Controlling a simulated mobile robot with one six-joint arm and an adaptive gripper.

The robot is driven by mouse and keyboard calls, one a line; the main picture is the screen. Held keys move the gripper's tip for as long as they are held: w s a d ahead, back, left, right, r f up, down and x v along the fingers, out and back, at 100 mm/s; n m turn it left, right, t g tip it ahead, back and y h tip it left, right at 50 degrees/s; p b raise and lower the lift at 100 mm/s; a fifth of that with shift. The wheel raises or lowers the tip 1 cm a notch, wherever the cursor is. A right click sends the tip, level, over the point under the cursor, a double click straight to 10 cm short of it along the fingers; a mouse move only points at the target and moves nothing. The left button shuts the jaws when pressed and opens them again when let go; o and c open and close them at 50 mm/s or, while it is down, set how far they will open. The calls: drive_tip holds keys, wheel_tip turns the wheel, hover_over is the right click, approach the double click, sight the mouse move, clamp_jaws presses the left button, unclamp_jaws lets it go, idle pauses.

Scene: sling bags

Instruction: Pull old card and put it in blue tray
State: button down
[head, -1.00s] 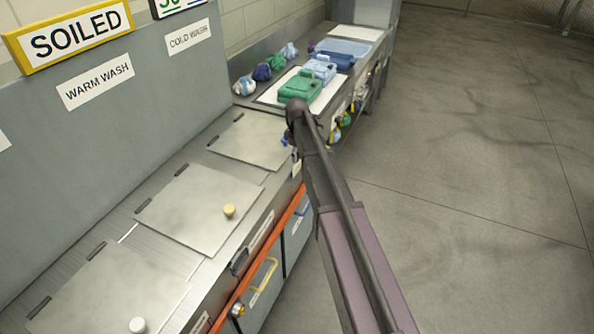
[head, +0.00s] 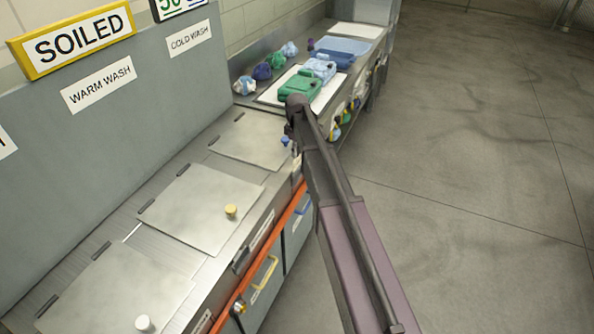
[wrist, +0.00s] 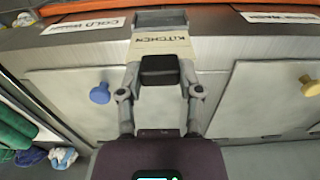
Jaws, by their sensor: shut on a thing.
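A pale card marked KITCHEN (wrist: 165,43) is at the top middle of the wrist view. My gripper (wrist: 160,64) is shut on its near edge. A dark grey holder (wrist: 160,19) touches the card's far edge; I cannot tell how much of the card sits inside it. In the head view my arm hides the gripper, and the card is not clear. Blue items lie at the far end of the counter, among them a flat light-blue one (head: 343,45); I cannot tell whether it is the blue tray.
Steel lids with a blue knob (wrist: 100,93) and a yellow knob (wrist: 309,85) flank my gripper. Green bags (head: 298,86) lie on a white mat on the counter. An orange rail (head: 262,262) runs along the counter front. The floor at right is clear.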

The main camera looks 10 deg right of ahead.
drive_tip(key=shift+r, duration=0.25)
idle(0.3)
drive_tip(key=shift+r+p, duration=1.95)
drive_tip(key=shift+p, duration=0.15)
drive_tip(key=shift+s+f, duration=0.1)
